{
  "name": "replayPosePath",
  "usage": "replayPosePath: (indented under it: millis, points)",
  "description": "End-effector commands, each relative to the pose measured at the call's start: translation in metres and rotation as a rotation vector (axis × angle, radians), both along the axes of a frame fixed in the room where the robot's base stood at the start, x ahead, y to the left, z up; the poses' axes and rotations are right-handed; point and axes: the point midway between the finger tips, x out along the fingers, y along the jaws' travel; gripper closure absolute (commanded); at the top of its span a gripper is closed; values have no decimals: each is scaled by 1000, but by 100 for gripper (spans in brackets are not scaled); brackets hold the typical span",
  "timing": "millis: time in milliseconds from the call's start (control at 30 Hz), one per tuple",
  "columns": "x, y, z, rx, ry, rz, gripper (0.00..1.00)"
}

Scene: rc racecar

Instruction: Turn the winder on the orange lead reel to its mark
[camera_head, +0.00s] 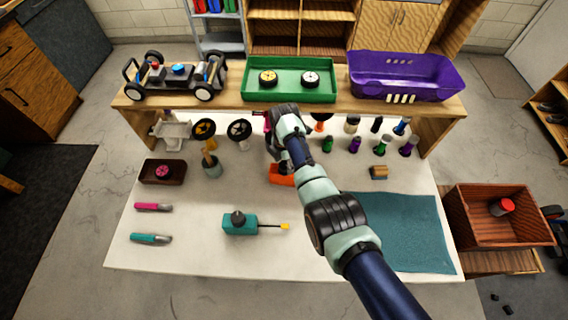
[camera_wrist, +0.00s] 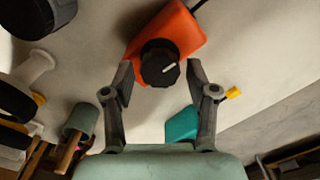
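The orange lead reel (camera_wrist: 172,35) lies on the white table, and its black winder knob (camera_wrist: 160,62) faces the wrist camera. A short pale line on the knob points to the right and slightly up in the wrist view. I cannot make out a separate mark on the reel. In the head view the reel (camera_head: 281,175) is partly hidden by my arm. My gripper (camera_wrist: 162,80) is open, with one finger on each side of the knob. Gaps show between the fingers and the knob, so it does not appear held. In the head view the fingers (camera_head: 279,158) are mostly hidden.
A teal reel (camera_head: 240,226) with a dark knob and yellow-tipped lead lies nearer the front. A shelf with a green tray (camera_head: 290,94) spans the back.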

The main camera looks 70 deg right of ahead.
Motion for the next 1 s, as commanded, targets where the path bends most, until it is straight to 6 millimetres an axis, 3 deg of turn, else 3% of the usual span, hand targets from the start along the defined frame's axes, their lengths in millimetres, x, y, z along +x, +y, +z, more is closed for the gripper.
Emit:
replayPosePath:
  millis: [33, 267, 533, 767, 1000]
  points:
    - [0, 0, 0, 0, 0, 0, 56]
    - [0, 0, 0, 0, 0, -2, 93]
    - [0, 0, -1, 0, 0, -10, 93]
    - [0, 0, -1, 1, 2, -283, 93]
    - [0, 0, -2, 1, 2, -305, 93]
